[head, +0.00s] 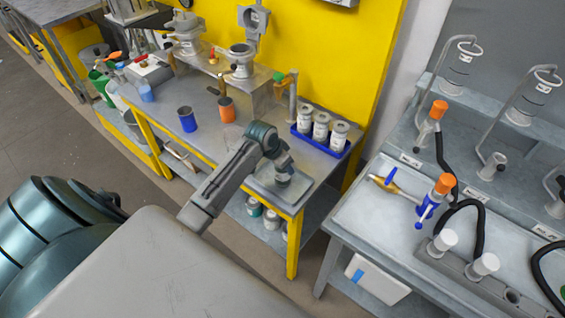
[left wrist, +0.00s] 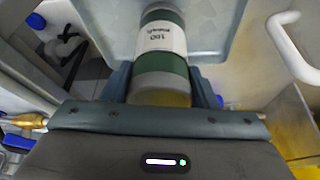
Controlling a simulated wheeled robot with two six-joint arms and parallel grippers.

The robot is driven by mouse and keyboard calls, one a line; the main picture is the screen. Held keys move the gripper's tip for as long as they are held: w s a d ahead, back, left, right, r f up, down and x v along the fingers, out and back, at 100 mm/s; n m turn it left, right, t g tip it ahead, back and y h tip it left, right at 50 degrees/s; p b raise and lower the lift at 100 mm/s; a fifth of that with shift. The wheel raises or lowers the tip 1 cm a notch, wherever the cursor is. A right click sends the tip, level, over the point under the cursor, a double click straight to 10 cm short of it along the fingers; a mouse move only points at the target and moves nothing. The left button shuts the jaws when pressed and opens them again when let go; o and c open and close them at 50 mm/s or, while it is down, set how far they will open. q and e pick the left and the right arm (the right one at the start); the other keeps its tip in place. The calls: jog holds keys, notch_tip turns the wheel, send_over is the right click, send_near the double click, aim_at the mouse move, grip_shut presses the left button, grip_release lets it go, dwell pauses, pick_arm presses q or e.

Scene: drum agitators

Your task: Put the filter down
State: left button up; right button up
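The filter (left wrist: 162,55) is a cylinder with green bands and a white printed label, seen in the left wrist view. My left gripper (left wrist: 162,88) has one finger on each side of it and is shut on it. In the head view the left gripper (head: 283,168) points down over a grey metal tray (head: 305,188) at the front corner of the yellow-framed bench. The tray also shows behind the filter in the left wrist view (left wrist: 215,30). I cannot tell whether the filter's base touches the tray. My right gripper is not in view.
A blue rack (head: 332,148) with several labelled canisters stands behind the tray. An orange cup (head: 227,110) and a dark blue cup (head: 187,120) stand to the left on the bench. A grey station (head: 400,225) with hoses and valves stands to the right across a gap.

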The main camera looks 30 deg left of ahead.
pick_arm(q)
jog(key=o, duration=0.4)
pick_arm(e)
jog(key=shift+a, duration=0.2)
pick_arm(q)
jog(key=shift+r, duration=0.1)
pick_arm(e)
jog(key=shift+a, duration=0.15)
pick_arm(q)
jog(key=b+v, duration=0.2)
jog(key=v, duration=1)
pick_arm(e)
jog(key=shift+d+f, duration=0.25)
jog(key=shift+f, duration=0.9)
